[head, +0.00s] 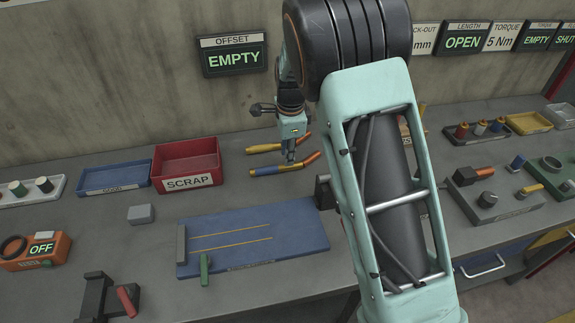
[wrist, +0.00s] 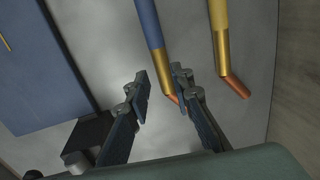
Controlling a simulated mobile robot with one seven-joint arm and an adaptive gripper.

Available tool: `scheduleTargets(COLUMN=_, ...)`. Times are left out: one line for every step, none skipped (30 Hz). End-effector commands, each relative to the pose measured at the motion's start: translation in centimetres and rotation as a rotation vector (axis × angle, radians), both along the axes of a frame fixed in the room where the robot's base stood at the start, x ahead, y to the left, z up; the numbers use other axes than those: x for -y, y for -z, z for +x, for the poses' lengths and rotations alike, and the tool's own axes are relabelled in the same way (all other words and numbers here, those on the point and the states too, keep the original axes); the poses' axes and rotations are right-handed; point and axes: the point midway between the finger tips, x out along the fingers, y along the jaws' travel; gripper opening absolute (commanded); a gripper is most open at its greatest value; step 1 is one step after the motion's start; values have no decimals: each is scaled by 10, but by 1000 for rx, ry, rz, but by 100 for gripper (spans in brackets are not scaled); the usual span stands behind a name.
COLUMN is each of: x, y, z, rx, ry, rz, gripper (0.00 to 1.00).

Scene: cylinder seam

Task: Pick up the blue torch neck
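The blue torch neck (head: 270,170) lies on the grey bench, with a blue handle, a brass middle and a bent copper tip. My gripper (head: 291,158) points down over its brass part. In the wrist view, my gripper (wrist: 161,77) is open, with one finger on each side of the brass part of the blue torch neck (wrist: 149,25). I cannot tell whether the fingers touch it. Its copper tip is partly hidden behind the right finger. A yellow torch neck (head: 264,148) lies just behind it; it also shows in the wrist view (wrist: 220,40), right of the fingers.
A red scrap bin (head: 187,160) and a blue tray (head: 114,178) stand to the left. A blue mat or board (head: 250,235) lies in front and also shows in the wrist view (wrist: 40,70). A concrete wall (head: 120,70) rises behind. My arm hides part of the bench.

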Motion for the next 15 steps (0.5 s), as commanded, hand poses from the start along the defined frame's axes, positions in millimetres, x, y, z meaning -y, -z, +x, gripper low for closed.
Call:
scheduleTargets(x=0, y=3, z=0, rx=-1, ry=1, rz=0, gripper=21)
scheduleTargets(x=0, y=5, z=1, rx=-1, ry=1, rz=0, gripper=21)
scheduleTargets(x=0, y=10, z=2, rx=-1, ry=1, rz=0, gripper=21)
scheduleTargets(x=0, y=14, z=2, rx=-3, ry=1, rz=-1, gripper=21)
scheduleTargets(x=0, y=18, z=3, rx=-3, ry=1, rz=-1, gripper=21)
scheduleTargets(x=-1, y=24, z=5, rx=-2, ry=1, rz=0, gripper=21)
scheduleTargets(x=-1, y=28, z=6, rx=-3, ry=1, rz=-1, gripper=21)
scheduleTargets(x=-1, y=32, z=6, rx=-2, ry=1, rz=0, gripper=21)
scheduleTargets(x=-1, y=38, z=8, rx=-1, ry=0, rz=-1, gripper=21)
scheduleTargets(x=-1, y=41, z=8, rx=-1, ry=0, rz=-1, gripper=21)
scheduleTargets(x=-1, y=44, z=9, rx=-1, ry=1, rz=0, gripper=21)
scheduleTargets(x=-1, y=47, z=9, rx=0, ry=0, rz=0, gripper=21)
scheduleTargets(x=-1, y=48, z=10, rx=0, ry=0, rz=0, gripper=21)
scheduleTargets(x=-2, y=50, z=10, rx=1, ry=0, rz=0, gripper=21)
scheduleTargets(x=-2, y=51, z=10, rx=1, ry=0, rz=0, gripper=21)
